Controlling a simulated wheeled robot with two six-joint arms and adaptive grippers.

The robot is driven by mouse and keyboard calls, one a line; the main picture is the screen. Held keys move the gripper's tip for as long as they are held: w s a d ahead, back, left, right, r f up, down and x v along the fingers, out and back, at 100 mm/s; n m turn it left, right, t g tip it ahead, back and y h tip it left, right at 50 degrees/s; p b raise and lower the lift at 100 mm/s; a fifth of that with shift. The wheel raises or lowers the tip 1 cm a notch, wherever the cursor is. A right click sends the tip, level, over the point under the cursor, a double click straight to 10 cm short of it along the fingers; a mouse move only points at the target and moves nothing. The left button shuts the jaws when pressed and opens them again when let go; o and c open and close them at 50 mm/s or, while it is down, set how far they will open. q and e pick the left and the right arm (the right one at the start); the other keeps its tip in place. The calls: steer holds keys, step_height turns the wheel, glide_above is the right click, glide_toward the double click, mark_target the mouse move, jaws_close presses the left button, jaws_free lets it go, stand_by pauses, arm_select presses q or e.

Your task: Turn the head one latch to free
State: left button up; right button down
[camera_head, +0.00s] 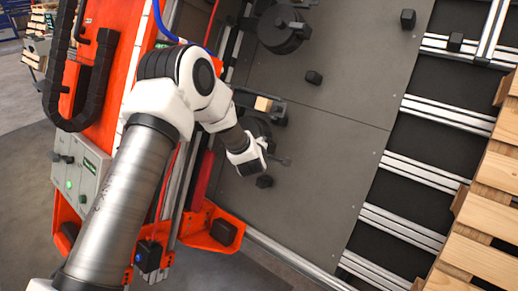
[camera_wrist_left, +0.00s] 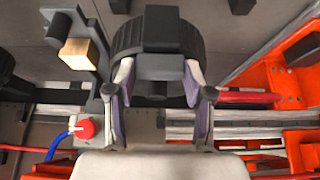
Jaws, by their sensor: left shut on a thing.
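A dark round head with a black latch block (camera_wrist_left: 160,66) fills the top middle of the left wrist view. My left gripper (camera_wrist_left: 160,92) has its two fingers on either side of this black block and is shut on it. In the head view my left gripper (camera_head: 262,162) is at the lower edge of the dark round head (camera_head: 257,127), which the wrist partly hides. The fingertips and the latch are mostly hidden there. My right gripper is in neither view.
A second round head (camera_head: 283,30) sits higher on the grey panel (camera_head: 330,150). A tan block (camera_head: 263,103) on a bracket is just above the gripped head. An orange bracket (camera_head: 212,228) is below my wrist. A wooden pallet (camera_head: 490,200) stands at right.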

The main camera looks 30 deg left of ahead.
arm_select(q)
steer(key=o, duration=0.9)
steer(key=shift+s, duration=0.1)
steer(key=v, duration=1.1)
steer(key=shift+s+d+r, duration=0.1)
steer(key=shift+s+r, duration=0.1)
steer(key=shift+s, duration=0.15)
